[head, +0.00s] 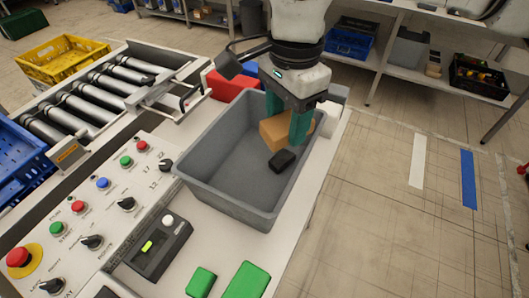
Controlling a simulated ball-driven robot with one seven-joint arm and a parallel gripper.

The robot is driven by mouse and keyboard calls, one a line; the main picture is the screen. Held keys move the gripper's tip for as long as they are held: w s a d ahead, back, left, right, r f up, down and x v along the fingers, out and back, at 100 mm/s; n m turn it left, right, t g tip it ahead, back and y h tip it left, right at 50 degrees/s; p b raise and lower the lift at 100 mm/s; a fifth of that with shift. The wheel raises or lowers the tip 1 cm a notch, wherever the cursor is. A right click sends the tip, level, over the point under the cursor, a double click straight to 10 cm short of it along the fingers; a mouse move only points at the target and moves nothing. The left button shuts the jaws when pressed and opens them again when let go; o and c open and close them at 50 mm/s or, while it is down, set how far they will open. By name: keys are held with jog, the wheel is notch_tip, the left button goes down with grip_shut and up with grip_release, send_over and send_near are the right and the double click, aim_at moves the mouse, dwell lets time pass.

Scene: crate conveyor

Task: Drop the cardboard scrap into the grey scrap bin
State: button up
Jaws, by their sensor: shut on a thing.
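My gripper (288,119) reaches down from the top into the far part of a grey bin (232,207) on the bench. Its two green fingers are shut on a brown cardboard scrap (273,132). The scrap is over or inside the bin; I cannot tell whether it touches the bottom. A black block (282,160) lies in the bin below the right finger. The far wall of the bin is partly hidden by my gripper.
A control panel (105,200) with buttons and a black device (158,248) stand left of the bin. Green blocks (244,281) lie in front. Red (232,86) and blue objects stand behind. A roller conveyor (85,105) with yellow (62,57) and blue crates is left.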

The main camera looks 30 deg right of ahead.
jog(key=w+r+m+p, duration=0.1)
jog(key=w+m+p, duration=0.15)
jog(key=w, duration=0.45)
jog(key=shift+m, duration=0.35)
jog(key=f+b, duration=0.1)
jog(key=f, duration=0.1)
jog(key=f+b, duration=0.1)
jog(key=w+f+b, duration=0.1)
jog(key=f+b, duration=0.1)
jog(key=shift+f, duration=0.35)
jog(key=o, duration=1.1)
notch_tip(320, 180, up, 11)
jog(key=shift+f+b, duration=0.1)
jog(key=shift+b, duration=0.6)
